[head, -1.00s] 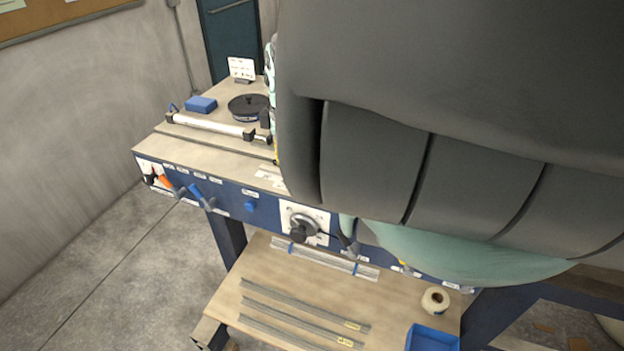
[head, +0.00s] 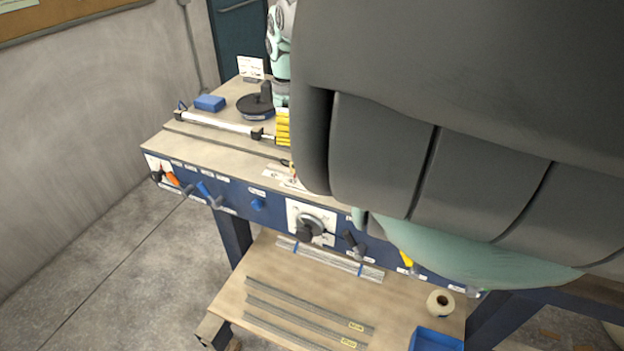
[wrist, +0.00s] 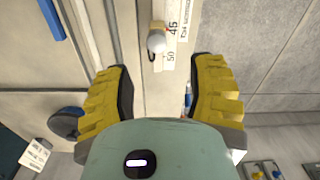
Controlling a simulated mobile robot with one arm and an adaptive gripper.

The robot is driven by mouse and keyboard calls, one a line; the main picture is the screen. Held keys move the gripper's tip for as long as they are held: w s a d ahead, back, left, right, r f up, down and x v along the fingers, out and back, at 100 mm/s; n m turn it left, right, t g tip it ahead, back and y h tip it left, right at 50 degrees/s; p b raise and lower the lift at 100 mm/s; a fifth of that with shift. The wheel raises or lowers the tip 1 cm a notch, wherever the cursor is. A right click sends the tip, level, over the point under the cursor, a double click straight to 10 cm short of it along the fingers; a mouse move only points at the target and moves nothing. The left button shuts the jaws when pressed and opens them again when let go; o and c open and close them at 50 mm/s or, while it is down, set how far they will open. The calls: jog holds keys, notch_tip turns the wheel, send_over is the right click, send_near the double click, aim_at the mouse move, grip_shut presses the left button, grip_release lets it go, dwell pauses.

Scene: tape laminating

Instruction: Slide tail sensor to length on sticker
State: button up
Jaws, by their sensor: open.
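The tail sensor (wrist: 157,42), a small piece with a rounded grey-white end and a tan part behind it, sits at the sticker in the wrist view. The sticker (wrist: 171,50) is a white printed scale with 45 and 50 readable; the grey-white end lies between these numbers, at its edge. My gripper (wrist: 158,75) is open, its yellow fingers wide apart. The sensor lies beyond the fingertips, roughly between their lines, and nothing is held. In the head view one yellow finger (head: 283,128) shows above the bench top; my arm hides much of the bench.
A black round reel (head: 256,107), a blue block (head: 210,103) and a white roller bar (head: 215,123) are on the bench top. Levers and a crank (head: 312,227) stick out of its blue front. The lower shelf (head: 235,301) holds metal strips and a tape roll (head: 440,302).

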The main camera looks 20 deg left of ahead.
aim_at(298, 153)
jog(key=r, duration=0.4)
jog(key=d+r, duration=0.1)
jog(key=shift+w+r, duration=0.4)
